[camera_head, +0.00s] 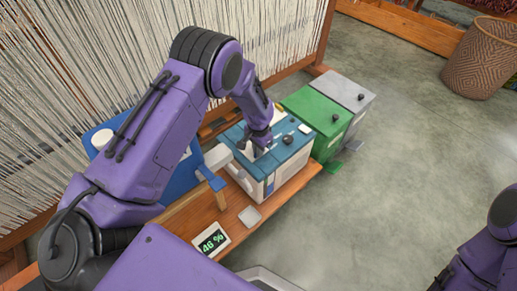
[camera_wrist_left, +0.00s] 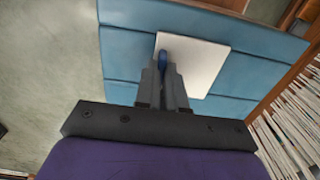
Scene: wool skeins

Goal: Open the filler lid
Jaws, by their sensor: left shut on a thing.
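A box-shaped machine with a blue plank-patterned top (camera_head: 290,166) and pale sides stands on the wooden bench. A white square plate (camera_wrist_left: 204,66), which looks like the filler lid, lies at its top; part of it also shows in the head view beside my gripper. My right gripper is out of view.
A green bin (camera_head: 315,112) and a grey bin (camera_head: 345,95) stand beyond the machine. A display reading 46 % (camera_head: 211,240) sits on the bench (camera_head: 190,222) in front. A threaded loom (camera_head: 80,65) is at the left. A basket (camera_head: 481,58) stands on open floor.

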